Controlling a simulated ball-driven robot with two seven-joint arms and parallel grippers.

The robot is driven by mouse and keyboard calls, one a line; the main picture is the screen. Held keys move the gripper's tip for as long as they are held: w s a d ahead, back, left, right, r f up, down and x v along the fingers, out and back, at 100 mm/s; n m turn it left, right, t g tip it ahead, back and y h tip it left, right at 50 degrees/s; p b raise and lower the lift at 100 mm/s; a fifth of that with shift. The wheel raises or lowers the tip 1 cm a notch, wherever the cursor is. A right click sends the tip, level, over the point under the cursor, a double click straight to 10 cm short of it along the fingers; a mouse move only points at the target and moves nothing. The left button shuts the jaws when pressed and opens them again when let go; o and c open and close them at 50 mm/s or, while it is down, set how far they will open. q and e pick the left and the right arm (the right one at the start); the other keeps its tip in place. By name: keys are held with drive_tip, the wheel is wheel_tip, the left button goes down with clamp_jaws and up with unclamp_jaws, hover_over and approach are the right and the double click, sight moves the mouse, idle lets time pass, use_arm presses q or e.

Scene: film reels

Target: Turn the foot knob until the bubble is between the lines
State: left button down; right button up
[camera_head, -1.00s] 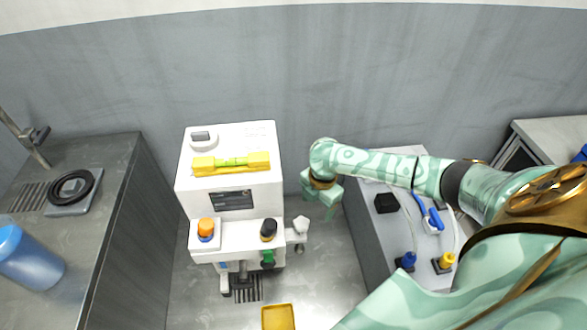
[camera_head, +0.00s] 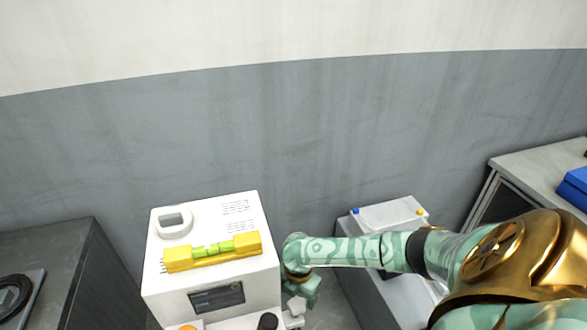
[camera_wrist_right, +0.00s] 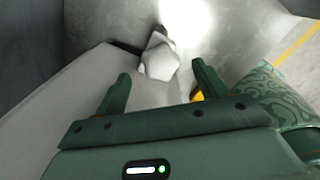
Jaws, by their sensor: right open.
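A yellow spirit level (camera_head: 248,243) with a green vial lies on top of the white machine (camera_head: 160,272). A pale patch shows near the vial's middle, but the bubble and lines are too small to place. The pale foot knob (camera_head: 295,307) sticks out low at the machine's right side. In the right wrist view the lobed knob (camera_wrist_right: 160,62) lies ahead of and between my open fingers, with no contact visible. My right gripper (camera_head: 306,292) points down beside the machine, close to the knob; it also shows in the wrist view (camera_wrist_right: 160,76). My left gripper is out of view.
A grey cabinet (camera_head: 62,255) with a black ring stands at the left. A blue object (camera_head: 575,188) rests on the far-right counter. A narrow floor gap lies between machine and unit.

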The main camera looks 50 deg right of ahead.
sight(298, 303)
wheel_tip(298, 303, down, 4)
drive_tip(key=shift+r+b, duration=0.1)
drive_tip(key=shift+b, duration=0.6)
drive_tip(key=c, duration=1)
drive_tip(key=shift+r, duration=0.1)
